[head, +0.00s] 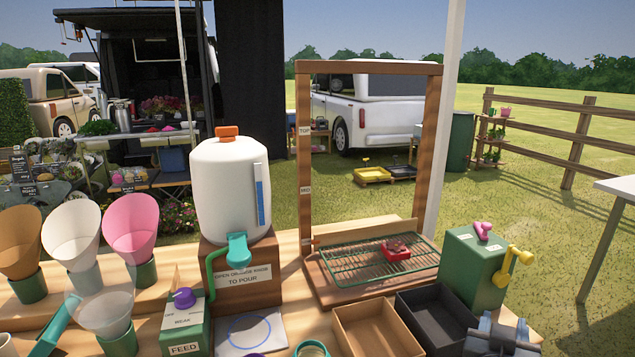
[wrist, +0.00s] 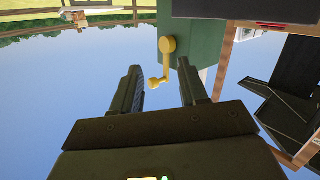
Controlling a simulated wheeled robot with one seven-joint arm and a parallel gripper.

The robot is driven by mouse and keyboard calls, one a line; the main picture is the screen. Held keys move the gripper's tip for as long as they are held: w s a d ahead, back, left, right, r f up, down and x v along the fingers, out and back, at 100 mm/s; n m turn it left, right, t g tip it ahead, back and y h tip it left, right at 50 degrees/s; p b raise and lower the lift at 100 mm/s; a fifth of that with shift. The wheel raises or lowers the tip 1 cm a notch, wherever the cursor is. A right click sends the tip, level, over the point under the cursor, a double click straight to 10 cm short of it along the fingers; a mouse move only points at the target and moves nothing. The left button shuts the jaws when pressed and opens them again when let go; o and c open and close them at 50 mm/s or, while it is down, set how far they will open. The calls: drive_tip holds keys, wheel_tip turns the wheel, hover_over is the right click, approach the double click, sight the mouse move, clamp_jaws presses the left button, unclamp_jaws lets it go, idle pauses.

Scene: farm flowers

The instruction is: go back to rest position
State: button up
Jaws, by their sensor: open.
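My gripper (wrist: 162,82) is open, with two dark fingers apart and nothing between them in the wrist view. In the head view my gripper (head: 503,332) shows at the bottom right, just in front of the green box (head: 474,268) and beside the black tray. The yellow crank handle (wrist: 167,62) on the green box appears beyond the fingertips in the wrist view, which looks upside down. I cannot tell the exact gap between the fingers and the crank.
A black tray (head: 431,312) and a brown tray (head: 379,326) lie left of my gripper. A wooden frame (head: 302,160) with a wire rack (head: 345,263) and red piece (head: 397,247) stands behind. A white tank (head: 222,190) stands farther left.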

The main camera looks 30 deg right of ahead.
drive_tip(key=s+a+f+n+t+y, duration=0.2)
drive_tip(key=s+a+f+n+y, duration=0.1)
drive_tip(key=a, duration=0.3)
drive_tip(key=s+a+f+n+t+y, duration=0.2)
drive_tip(key=a+n+y, duration=0.1)
drive_tip(key=a, duration=0.3)
drive_tip(key=s+a+f+n+t+y, duration=0.2)
drive_tip(key=s+a+f+y, duration=0.15)
drive_tip(key=a, duration=0.25)
drive_tip(key=s+a+r+n+t+y, duration=0.2)
drive_tip(key=s+a+r+y, duration=0.3)
drive_tip(key=s, duration=0.7)
wheel_tip(320, 180, up, 3)
drive_tip(key=shift+s+a+f+n, duration=0.15)
drive_tip(key=shift+s+a+n, duration=0.3)
drive_tip(key=shift+a, duration=0.8)
drive_tip(key=shift+w, duration=0.1)
